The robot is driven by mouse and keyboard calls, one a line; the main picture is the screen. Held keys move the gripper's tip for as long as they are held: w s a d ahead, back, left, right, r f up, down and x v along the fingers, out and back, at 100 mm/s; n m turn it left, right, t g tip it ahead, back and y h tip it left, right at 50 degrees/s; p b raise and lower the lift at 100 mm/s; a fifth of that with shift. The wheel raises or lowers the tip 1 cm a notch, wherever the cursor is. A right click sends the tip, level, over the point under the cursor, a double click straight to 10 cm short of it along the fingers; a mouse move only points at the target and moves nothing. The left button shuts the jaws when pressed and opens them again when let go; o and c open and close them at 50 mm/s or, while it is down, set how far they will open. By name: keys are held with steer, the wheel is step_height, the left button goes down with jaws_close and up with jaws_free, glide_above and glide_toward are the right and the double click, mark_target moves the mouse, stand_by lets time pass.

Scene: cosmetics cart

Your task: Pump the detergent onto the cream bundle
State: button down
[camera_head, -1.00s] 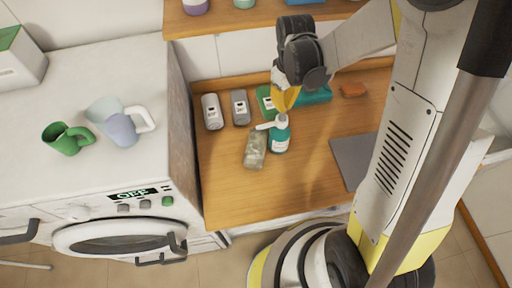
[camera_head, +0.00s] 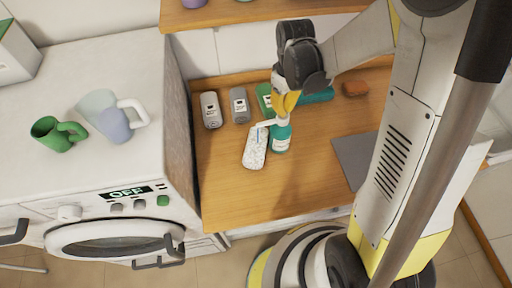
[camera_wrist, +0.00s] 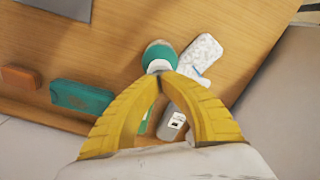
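The detergent bottle (camera_head: 281,141) is teal with a white label and a white pump head. It stands upright on the wooden counter, its spout pointing left over the cream bundle (camera_head: 254,152). The bundle lies just left of the bottle and looks white and speckled. A thin blue streak shows under the spout. My gripper (camera_head: 287,104) is right above the pump, yellow fingers pointing down. In the wrist view, the fingertips (camera_wrist: 163,77) meet over the pump head, apparently touching it. The bottle (camera_wrist: 159,52) and bundle (camera_wrist: 202,55) show just beyond them.
Two grey containers (camera_head: 210,110) (camera_head: 240,105) and a green item (camera_head: 264,98) stand behind the bottle. A brown block (camera_head: 355,89) and a grey mat (camera_head: 356,158) lie to the right. A washing machine (camera_head: 100,160) with cups on top stands left. The front of the counter is clear.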

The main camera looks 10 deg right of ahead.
steer(key=shift+f+b, duration=0.4)
steer(key=shift+f, duration=0.15)
steer(key=shift+r, duration=0.25)
steer(key=shift+r+p, duration=1.65)
steer(key=shift+r, duration=0.55)
steer(key=shift+f, duration=0.25)
